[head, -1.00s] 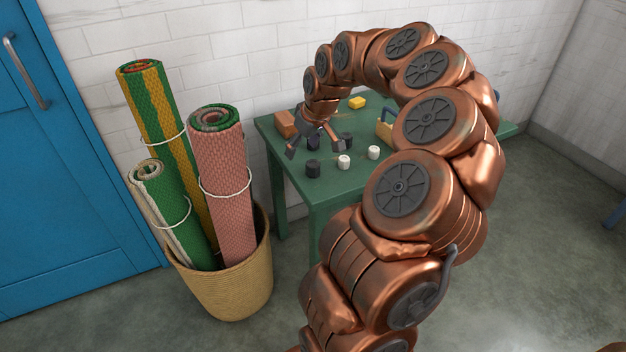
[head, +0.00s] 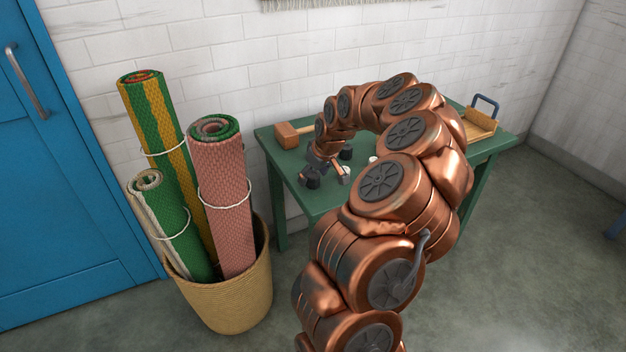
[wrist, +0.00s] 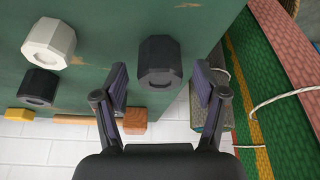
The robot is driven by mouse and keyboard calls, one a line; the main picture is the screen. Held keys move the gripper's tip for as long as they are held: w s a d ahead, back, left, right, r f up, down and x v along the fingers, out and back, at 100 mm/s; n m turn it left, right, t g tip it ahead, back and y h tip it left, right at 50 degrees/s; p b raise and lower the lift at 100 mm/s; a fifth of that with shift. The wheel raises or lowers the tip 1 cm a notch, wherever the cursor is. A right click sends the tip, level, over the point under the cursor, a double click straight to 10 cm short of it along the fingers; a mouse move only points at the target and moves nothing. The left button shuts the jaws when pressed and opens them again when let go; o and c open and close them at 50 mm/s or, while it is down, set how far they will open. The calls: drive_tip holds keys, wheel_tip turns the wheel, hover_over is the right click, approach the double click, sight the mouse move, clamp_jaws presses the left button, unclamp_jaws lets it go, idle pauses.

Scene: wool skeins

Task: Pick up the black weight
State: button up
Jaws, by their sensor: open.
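A black weight (head: 312,182) stands near the front left edge of the green table. It also shows in the wrist view (wrist: 160,62), between my two fingers with a gap on each side. My gripper (head: 322,173) is open and low at this weight; it also shows in the wrist view (wrist: 160,77). A second black weight (head: 346,153) stands farther back on the table and is at left in the wrist view (wrist: 39,84). Whether the fingertips touch the near weight cannot be told.
White weights stand close by, one right of my gripper (head: 345,175) and one partly behind my arm (head: 373,159). A mallet (head: 287,136) lies at the back left of the green table (head: 325,203). A basket (head: 235,295) of rolled mats stands left.

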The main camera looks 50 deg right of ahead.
drive_tip(key=shift+f, duration=0.15)
clamp_jaws()
idle(0.5)
